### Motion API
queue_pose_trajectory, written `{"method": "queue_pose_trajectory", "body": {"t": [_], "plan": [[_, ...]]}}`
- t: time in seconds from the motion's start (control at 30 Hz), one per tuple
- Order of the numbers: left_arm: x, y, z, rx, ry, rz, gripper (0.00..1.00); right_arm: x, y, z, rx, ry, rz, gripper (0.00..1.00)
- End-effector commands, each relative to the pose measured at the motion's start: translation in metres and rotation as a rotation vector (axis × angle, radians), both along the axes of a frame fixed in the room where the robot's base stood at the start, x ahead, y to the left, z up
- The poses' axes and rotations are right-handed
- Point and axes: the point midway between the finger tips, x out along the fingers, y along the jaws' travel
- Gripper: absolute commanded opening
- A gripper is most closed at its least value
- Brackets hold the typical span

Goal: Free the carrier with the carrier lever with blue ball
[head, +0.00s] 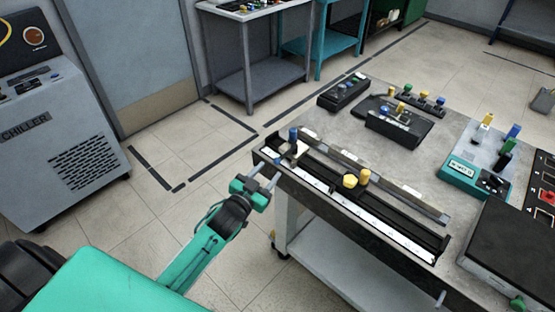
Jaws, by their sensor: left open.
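The carrier (296,151), a small pale block, sits at the far left end of the long black rail (400,217) on the bench. A lever with a blue top (293,134) stands upright at the carrier. My left gripper (267,173) is just outside the bench's left edge, to the lower left of the carrier. Its two thin fingers are apart and point towards the carrier, with nothing seen between them. I cannot tell whether a finger touches the bench edge. My right gripper is out of view.
Two yellow knobs (350,181) stand midway along the rail, beside a white scale strip (375,222). Black control boxes (397,124), a teal-and-grey device (468,165) and a dark box (505,245) occupy the bench's back and right. Floor left of the bench is clear.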

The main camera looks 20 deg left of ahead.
Motion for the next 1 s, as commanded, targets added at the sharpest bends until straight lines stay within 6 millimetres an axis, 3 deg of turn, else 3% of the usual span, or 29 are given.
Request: {"method": "queue_pose_trajectory", "body": {"t": [0.2, 0.4, 0.8, 0.83, 1.0], "plan": [[0.037, -0.006, 0.002, 0.000, -0.002, 0.000, 0.43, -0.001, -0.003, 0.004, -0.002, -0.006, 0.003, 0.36], [0.057, -0.009, 0.001, -0.001, -0.001, 0.000, 0.43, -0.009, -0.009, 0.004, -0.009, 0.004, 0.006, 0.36], [0.063, -0.010, 0.000, 0.000, 0.000, -0.001, 0.43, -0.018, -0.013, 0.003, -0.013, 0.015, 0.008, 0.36], [0.063, -0.010, 0.000, 0.000, 0.000, -0.001, 0.41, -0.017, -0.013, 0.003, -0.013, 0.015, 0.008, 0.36], [0.063, -0.010, 0.000, 0.000, 0.000, 0.000, 0.08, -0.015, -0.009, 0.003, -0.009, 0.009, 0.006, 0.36]]}}
